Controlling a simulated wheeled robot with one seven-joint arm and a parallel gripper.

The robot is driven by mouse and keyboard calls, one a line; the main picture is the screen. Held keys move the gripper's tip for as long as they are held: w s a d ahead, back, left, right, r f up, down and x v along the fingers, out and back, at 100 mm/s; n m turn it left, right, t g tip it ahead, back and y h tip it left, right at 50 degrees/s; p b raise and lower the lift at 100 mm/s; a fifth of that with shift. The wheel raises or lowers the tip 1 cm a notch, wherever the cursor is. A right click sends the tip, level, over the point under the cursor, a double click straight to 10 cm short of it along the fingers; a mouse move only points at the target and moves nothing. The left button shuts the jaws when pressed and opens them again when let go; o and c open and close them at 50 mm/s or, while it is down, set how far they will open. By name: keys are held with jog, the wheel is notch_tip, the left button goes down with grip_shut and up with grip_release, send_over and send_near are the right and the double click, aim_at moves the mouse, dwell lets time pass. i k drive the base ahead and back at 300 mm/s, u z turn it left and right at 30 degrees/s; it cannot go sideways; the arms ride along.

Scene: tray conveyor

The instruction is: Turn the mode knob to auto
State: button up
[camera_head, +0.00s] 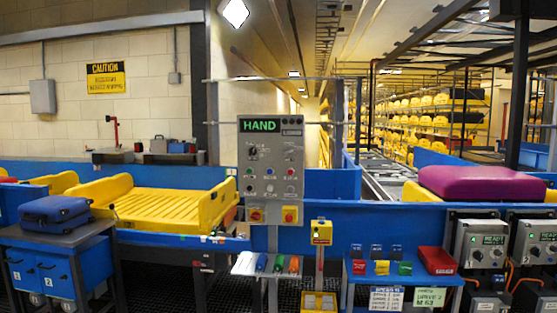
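A grey control panel (270,165) stands upright on a post near the middle of the head view. Its display (259,126) reads HAND in green. A small dark knob (252,152) sits at the upper left of the panel face, with small markings around it. Its pointer direction and labels are too small to read, so I cannot be sure it is the mode knob. Several small coloured buttons (270,171) lie below it. My gripper is not in view.
Below the panel, a shelf (266,262) holds small coloured items, and a yellow box (321,232) stands on a post beside it. A yellow tray (165,205) is on the conveyor at left. A table (50,238) with a blue suitcase (55,212) stands at front left.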

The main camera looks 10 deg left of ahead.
aim_at(288, 151)
jog(key=k, duration=0.65)
jog(key=u, duration=0.8)
jog(key=i, duration=1.15)
jog(key=u, duration=0.7)
jog(key=i, duration=1.4)
jog(key=z, duration=1.15)
jog(key=i, duration=0.95)
jog(key=z, duration=0.95)
